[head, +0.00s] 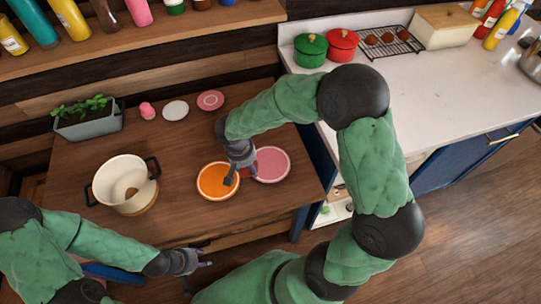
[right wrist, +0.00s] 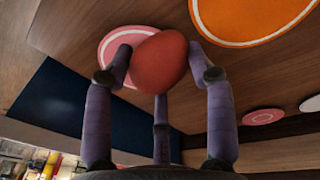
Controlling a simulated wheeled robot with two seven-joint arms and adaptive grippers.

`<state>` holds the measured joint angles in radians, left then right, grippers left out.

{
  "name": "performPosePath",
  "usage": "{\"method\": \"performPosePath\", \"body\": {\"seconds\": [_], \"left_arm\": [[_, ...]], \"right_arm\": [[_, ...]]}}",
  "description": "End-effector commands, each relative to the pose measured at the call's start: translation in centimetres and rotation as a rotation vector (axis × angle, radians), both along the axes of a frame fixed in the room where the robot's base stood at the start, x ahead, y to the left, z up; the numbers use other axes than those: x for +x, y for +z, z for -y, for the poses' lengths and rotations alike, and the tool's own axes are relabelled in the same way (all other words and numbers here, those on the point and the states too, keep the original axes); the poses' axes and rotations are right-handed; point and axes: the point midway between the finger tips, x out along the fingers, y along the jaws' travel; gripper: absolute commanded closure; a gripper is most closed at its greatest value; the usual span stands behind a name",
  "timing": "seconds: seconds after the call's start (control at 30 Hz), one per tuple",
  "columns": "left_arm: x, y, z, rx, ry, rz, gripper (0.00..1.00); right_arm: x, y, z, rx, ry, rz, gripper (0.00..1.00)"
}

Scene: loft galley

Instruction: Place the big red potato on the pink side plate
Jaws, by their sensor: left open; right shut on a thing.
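The big red potato (right wrist: 160,62) is held between the fingers of my right gripper (right wrist: 163,68) in the right wrist view. The pink side plate (head: 272,164) lies on the wooden counter, right of an orange plate (head: 211,190); it also shows behind the potato in the right wrist view (right wrist: 108,42). In the head view my right gripper (head: 236,176) is over the gap between these plates, nearer the orange one, and mostly hides the potato. I cannot tell the potato's height above them. My left gripper (head: 205,257) is open and empty by the counter's front edge.
A cream pot (head: 122,204) with dark handles and something brown inside stands left of the plates. A small pink saucer (head: 211,99), a white saucer (head: 176,110), a pink item (head: 147,110) and a planter (head: 90,126) stand behind. Red and green pots sit on the white counter.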

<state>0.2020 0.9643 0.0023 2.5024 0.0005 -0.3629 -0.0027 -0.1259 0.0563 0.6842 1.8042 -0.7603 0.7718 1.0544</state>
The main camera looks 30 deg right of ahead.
Motion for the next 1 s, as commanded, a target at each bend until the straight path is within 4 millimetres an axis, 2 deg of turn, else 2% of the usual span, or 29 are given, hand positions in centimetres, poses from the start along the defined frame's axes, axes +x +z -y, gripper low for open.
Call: {"method": "performPosePath", "body": {"seconds": [0.03,0.2,0.33,0.5,0.67,1.0], "left_arm": [[-0.1,1.1,0.0,0.000,0.001,-0.001,0.56],[-0.1,2.6,0.0,0.000,0.001,-0.001,0.56],[0.0,3.3,0.0,0.000,0.001,-0.001,0.56],[0.0,3.7,0.0,0.000,0.001,-0.001,0.56],[0.0,3.2,0.0,0.000,0.001,-0.001,0.56],[-0.1,2.0,0.0,0.000,0.001,-0.001,0.56]], "right_arm": [[-0.9,1.6,0.0,0.002,-0.087,0.003,0.80],[-3.8,4.4,0.0,-0.003,-0.390,-0.001,0.80],[-5.6,5.9,0.0,-0.011,-0.562,-0.001,0.80],[-6.6,6.6,0.1,-0.019,-0.680,0.000,0.80],[-5.4,5.6,1.5,-0.021,-0.704,-0.001,0.80],[-0.4,2.3,6.5,-0.021,-0.702,-0.002,0.80]]}}
